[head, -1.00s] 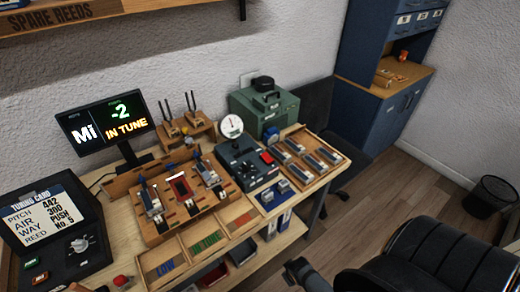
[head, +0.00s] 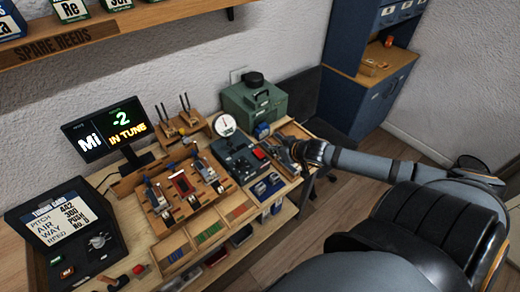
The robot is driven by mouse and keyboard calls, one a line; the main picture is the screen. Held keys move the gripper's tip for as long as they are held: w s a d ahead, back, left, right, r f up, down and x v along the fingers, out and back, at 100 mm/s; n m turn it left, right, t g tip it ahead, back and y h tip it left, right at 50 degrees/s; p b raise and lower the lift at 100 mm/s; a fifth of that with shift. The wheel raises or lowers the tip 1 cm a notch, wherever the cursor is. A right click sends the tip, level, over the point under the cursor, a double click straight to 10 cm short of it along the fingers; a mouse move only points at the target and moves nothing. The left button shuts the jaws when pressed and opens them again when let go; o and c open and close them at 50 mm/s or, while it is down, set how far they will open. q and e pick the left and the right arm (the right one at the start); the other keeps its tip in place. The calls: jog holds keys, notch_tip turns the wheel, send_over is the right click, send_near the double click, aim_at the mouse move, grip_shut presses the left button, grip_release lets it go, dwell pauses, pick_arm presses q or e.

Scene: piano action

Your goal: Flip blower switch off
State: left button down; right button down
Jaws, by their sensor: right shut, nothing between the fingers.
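The blower unit (head: 233,158) is a dark grey box on the bench with a round white gauge (head: 224,124) standing behind it. A red switch (head: 259,154) sits on its right side. I cannot tell the switch's position at this size. My right gripper (head: 277,147) reaches in from the right and is shut and empty. Its fingertips are just right of the red switch, over the left part of the wooden reed tray (head: 302,133). I cannot tell whether they touch anything. The gripper and wrist hide much of that tray. My left gripper is out of view.
A green case (head: 252,103) stands behind the blower unit. The wooden tuning jig (head: 158,202) is to its left, with the display (head: 112,132) behind. A reed shelf (head: 110,30) overhangs the back. Small bins (head: 208,233) line the bench front.

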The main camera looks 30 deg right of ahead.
jog(key=shift+w+d+r, duration=0.25)
jog(key=shift+w+r, duration=0.1)
jog(key=shift+r, duration=0.15)
jog(key=b, duration=0.5)
send_over(260, 155)
notch_tip(260, 155, down, 6)
jog(key=shift+s+f, duration=0.1)
jog(key=shift+s, duration=0.05)
notch_tip(260, 155, down, 3)
jog(key=shift+r+p, duration=0.2)
jog(key=shift+p, duration=0.2)
jog(key=shift+f, duration=0.7)
jog(key=shift+w, duration=0.2)
